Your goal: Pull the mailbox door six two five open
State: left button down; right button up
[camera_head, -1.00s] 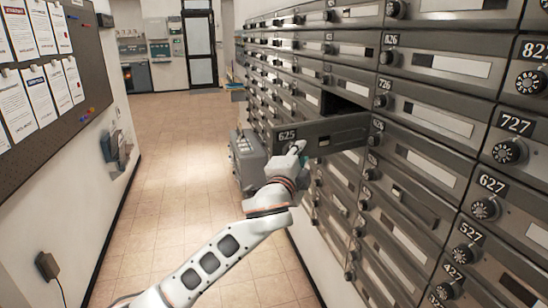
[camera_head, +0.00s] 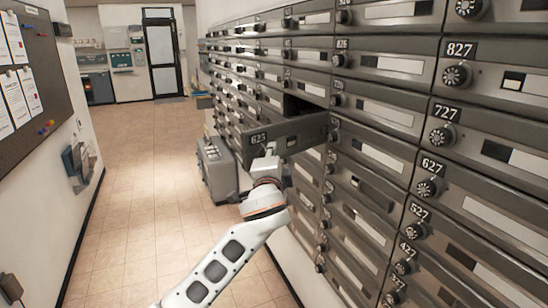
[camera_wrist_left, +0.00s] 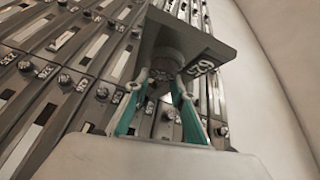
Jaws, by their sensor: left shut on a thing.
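The mailbox door 625 (camera_head: 290,137) is a dark grey metal panel with a white number label, swung out from the wall of boxes. A dark opening (camera_head: 303,106) shows just behind and above it. My left gripper (camera_head: 270,150) is at the door's front face, near the number label. In the left wrist view the gripper (camera_wrist_left: 163,84) is shut on the round knob (camera_wrist_left: 166,64) of door 625 (camera_wrist_left: 215,42). The inside of the box is mostly hidden by the door. My right gripper is not in view.
Rows of closed mailboxes (camera_head: 385,112) with dial knobs run along the right. A grey case (camera_head: 216,168) stands on the floor beyond my left arm. The tiled floor (camera_head: 140,190) is free on the left, up to the wall with a notice board (camera_head: 28,95).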

pick_arm(q)
jog(key=c, duration=2)
grip_release()
jog(key=shift+w+a+f, duration=0.1)
jog(key=shift+a+f, duration=0.4)
jog(key=shift+f, duration=0.1)
jog(key=o, duration=0.6)
jog(key=shift+a+r, duration=0.1)
jog(key=shift+a, duration=0.05)
jog(key=shift+c, duration=0.2)
jog(key=s, duration=1.2)
jog(key=shift+s+r, duration=0.15)
jog(key=shift+r, duration=0.05)
